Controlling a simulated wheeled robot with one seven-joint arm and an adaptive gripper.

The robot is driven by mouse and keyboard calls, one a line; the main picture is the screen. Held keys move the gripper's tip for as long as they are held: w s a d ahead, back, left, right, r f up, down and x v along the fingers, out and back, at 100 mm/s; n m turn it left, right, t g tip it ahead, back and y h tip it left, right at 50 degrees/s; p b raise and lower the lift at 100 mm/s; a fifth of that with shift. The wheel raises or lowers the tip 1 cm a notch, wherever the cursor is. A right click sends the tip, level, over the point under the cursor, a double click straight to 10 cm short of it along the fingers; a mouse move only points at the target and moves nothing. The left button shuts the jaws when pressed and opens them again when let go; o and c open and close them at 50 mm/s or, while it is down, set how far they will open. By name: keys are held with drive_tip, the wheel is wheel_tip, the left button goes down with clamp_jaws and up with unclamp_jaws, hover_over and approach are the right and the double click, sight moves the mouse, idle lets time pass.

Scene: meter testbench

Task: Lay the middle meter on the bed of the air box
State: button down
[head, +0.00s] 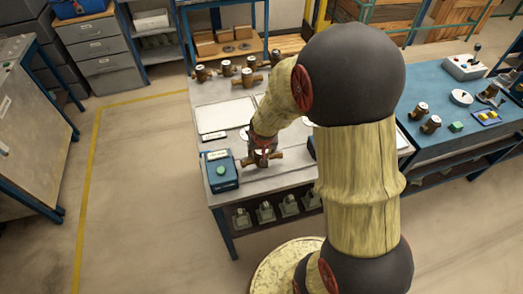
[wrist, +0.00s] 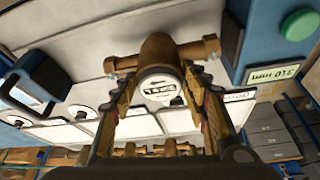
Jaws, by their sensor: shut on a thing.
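My gripper (head: 262,147) is over the near left part of the grey bench. It is shut on a brass meter (head: 264,159) with pipe stubs on both sides. In the wrist view the fingers of my gripper (wrist: 161,78) sit on either side of the meter (wrist: 158,55), and its white dial faces the camera. A blue box with a green button (head: 221,171), seemingly part of the air box, stands just left of the meter. In the wrist view a blue bracket (wrist: 38,82) is on the opposite side. I cannot tell whether the meter touches the surface below.
Several other brass meters (head: 226,68) stand at the back of the bench. A white panel (head: 212,117) lies on the bench behind the blue box. A blue bench (head: 455,120) with more parts is on the right. My arm hides the bench's right part.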

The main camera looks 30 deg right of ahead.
drive_tip(key=shift+w+f+b, duration=0.1)
drive_tip(key=shift+f+b, duration=0.45)
drive_tip(key=shift+b, duration=0.05)
drive_tip(key=c, duration=0.9)
unclamp_jaws()
drive_tip(key=shift+o, duration=0.4)
drive_tip(key=shift+f, duration=0.1)
drive_tip(key=o, duration=0.4)
drive_tip(key=shift+r, duration=0.2)
drive_tip(key=shift+r+p, duration=2.8)
drive_tip(key=shift+r, duration=0.65)
